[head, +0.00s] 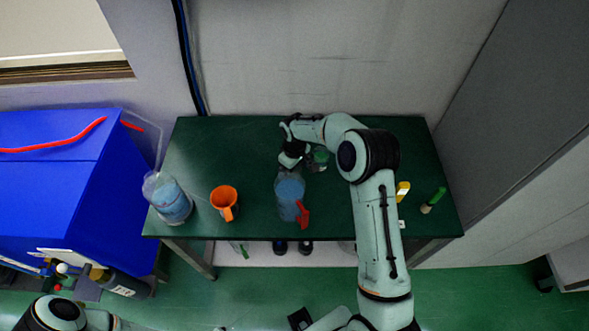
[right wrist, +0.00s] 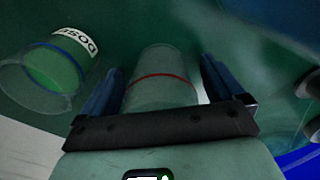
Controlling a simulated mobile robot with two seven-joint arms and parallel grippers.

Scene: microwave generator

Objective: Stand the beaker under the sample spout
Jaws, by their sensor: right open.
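In the right wrist view a clear beaker (right wrist: 161,92) with a red line stands between the two blue fingers of my right gripper (right wrist: 161,66). The jaws are open, with a gap visible beside the beaker. In the head view my right gripper (head: 291,158) is low over the table, just behind a blue-filled container (head: 289,186). A red tap (head: 303,212) is on that container's front; whether it is the sample spout I cannot tell. The beaker is hidden by my arm and gripper in the head view. My left gripper is out of view.
The green table (head: 250,140) also holds an orange mug (head: 224,198), a blue-filled vessel (head: 168,199) and a green-handled brush (head: 433,200). The table's back left is clear.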

